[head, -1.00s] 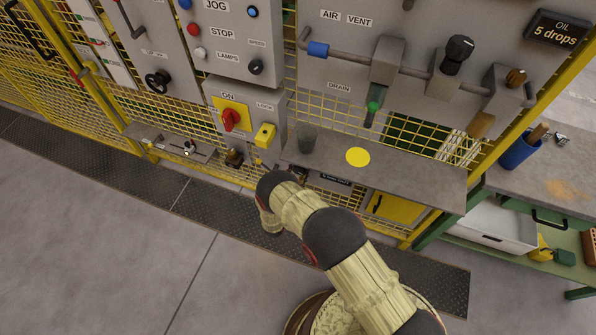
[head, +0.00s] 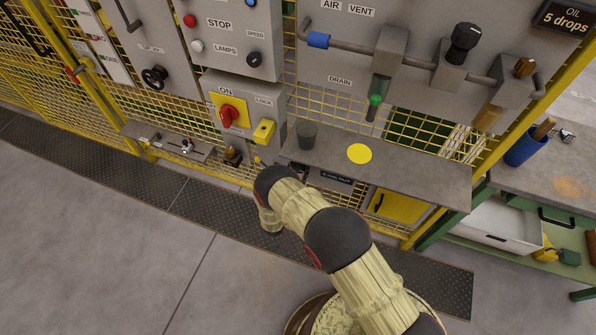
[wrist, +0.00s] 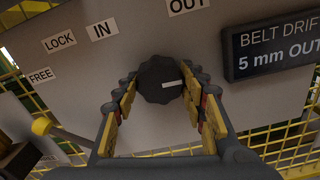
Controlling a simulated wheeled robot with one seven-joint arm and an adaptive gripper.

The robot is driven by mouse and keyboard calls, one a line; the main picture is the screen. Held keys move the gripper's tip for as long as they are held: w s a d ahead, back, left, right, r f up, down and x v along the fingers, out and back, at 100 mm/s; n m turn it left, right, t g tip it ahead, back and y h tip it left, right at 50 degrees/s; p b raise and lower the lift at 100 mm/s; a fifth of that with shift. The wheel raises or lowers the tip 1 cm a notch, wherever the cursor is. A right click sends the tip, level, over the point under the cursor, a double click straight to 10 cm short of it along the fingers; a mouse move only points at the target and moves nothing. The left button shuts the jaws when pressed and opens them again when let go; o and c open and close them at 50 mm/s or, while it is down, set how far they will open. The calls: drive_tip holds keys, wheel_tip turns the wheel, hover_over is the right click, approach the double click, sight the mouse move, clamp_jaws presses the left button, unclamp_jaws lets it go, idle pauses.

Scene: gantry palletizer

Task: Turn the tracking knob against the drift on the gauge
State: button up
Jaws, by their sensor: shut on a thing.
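The tracking knob (wrist: 158,80) is round, black and ribbed, with a white pointer mark toward the right in the wrist view. My gripper (wrist: 162,92) is shut around it, one yellow-padded finger on each side. The drift gauge (wrist: 272,45) is a dark display to the right, reading "BELT DRIFT 5 mm OUT". An IN label (wrist: 101,30) stands up and left of the knob, an OUT label (wrist: 187,5) above it. In the head view the gauge (head: 330,181) shows small under the shelf; my arm hides the knob and gripper.
A lever with a yellow end (wrist: 42,126) is left of my gripper, below the LOCK (wrist: 59,42) and FREE (wrist: 41,76) labels. Yellow mesh fence surrounds the panels; open floor lies left.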

drive_tip(key=shift+f+n+b, duration=0.15)
drive_tip(key=shift+n+b, duration=0.25)
drive_tip(key=shift+n, duration=0.7)
drive_tip(key=o, duration=1.1)
drive_tip(key=shift+o, duration=0.2)
drive_tip(key=shift+s, duration=0.1)
drive_tip(key=v, duration=1.1)
drive_tip(key=shift+s, duration=0.4)
drive_tip(key=shift+a, duration=0.15)
